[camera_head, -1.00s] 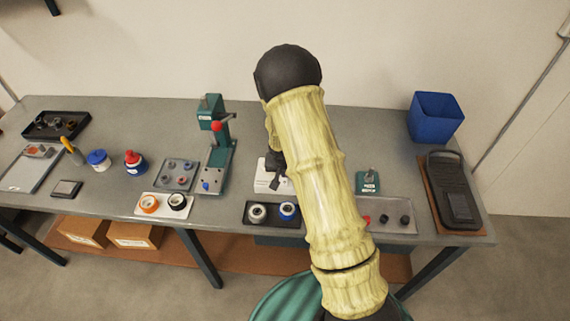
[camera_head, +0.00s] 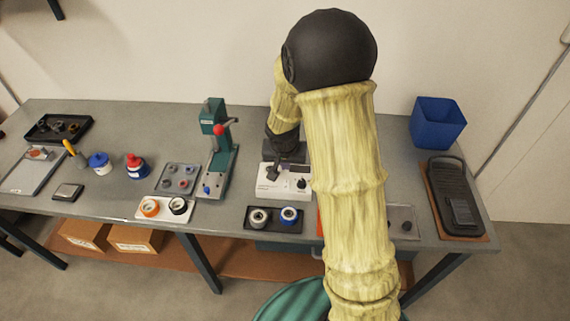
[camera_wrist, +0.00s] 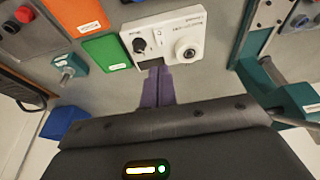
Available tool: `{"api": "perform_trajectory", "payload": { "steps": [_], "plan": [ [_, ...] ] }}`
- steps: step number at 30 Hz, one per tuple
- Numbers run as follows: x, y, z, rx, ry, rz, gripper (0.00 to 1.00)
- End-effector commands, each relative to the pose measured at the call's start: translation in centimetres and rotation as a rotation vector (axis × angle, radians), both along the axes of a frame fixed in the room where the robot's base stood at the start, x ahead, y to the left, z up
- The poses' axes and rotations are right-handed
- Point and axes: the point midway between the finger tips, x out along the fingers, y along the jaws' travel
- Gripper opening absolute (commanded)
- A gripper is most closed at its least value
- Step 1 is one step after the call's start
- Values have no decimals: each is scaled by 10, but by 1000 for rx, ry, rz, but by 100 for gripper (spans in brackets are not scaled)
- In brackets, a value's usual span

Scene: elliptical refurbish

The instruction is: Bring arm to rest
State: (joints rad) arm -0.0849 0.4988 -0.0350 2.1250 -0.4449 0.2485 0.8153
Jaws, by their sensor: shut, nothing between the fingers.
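My arm rises in front of the bench in the head view, its elbow bent high and its forearm hanging down behind the upper arm. My gripper (camera_head: 272,173) points down at the white device with a black knob (camera_head: 285,183), and part of it is hidden by the arm. In the wrist view my gripper (camera_wrist: 158,76) has its two fingers together with nothing between them. The fingertips overlap the lower edge of the white device (camera_wrist: 178,28) in that view. I cannot tell whether they touch it.
A green press (camera_head: 220,150) stands left of the gripper. A black tray (camera_head: 272,226) with two round parts lies in front. A blue bin (camera_head: 437,124) stands at the back right. In the wrist view an orange card (camera_wrist: 76,14) and a green card (camera_wrist: 106,50) lie beside the device.

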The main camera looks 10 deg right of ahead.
Motion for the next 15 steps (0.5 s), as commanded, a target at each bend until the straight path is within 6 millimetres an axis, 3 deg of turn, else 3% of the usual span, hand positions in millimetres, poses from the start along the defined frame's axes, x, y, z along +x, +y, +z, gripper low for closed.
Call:
{"api": "perform_trajectory", "payload": {
  "steps": [15],
  "plan": [
    [-3, 2, 5, 0, 1, 2, 0]
  ]
}}
